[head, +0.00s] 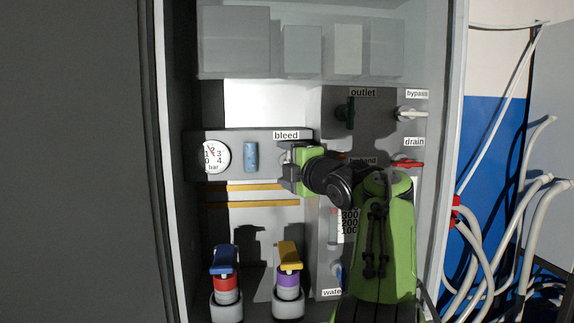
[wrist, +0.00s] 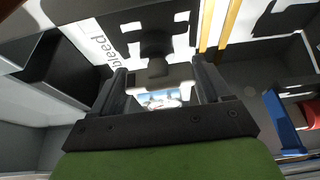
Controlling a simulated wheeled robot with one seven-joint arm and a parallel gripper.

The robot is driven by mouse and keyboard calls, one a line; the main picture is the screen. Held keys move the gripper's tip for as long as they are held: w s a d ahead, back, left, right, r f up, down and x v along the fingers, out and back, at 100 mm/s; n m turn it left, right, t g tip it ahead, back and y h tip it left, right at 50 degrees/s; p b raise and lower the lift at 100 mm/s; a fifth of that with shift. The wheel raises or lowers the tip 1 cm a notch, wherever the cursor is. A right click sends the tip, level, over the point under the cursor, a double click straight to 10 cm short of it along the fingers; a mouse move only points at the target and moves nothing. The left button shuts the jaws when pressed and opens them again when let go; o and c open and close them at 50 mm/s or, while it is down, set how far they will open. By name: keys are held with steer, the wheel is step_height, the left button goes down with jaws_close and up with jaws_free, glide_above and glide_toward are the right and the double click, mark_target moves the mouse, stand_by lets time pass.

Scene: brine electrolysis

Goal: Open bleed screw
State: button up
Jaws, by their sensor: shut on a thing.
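The bleed screw (wrist: 155,72) is a grey fitting with a dark stem on the panel, beside the "bleed" label (head: 286,135). The label also shows at the upper left of the wrist view (wrist: 104,40). My gripper (head: 288,165) is at the panel just below this label. In the wrist view my gripper (wrist: 158,85) has one dark finger on each side of the grey head of the screw, shut on it. In the head view my gripper hides most of the screw. How far the screw is turned cannot be told.
A pressure gauge (head: 216,157) and a blue cylinder (head: 251,156) are left of my gripper. The green outlet handle (head: 346,112), white bypass handle (head: 411,113) and red drain handle (head: 408,164) are to the right. Blue-handled (head: 224,260) and yellow-handled (head: 288,254) valves stand below.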

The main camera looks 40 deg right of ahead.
steer(key=o, duration=1)
steer(key=shift+w+d, duration=0.1)
steer(key=shift+c, duration=0.2)
steer(key=b+v, duration=0.2)
steer(key=v, duration=1.3)
steer(key=shift+s, duration=0.4)
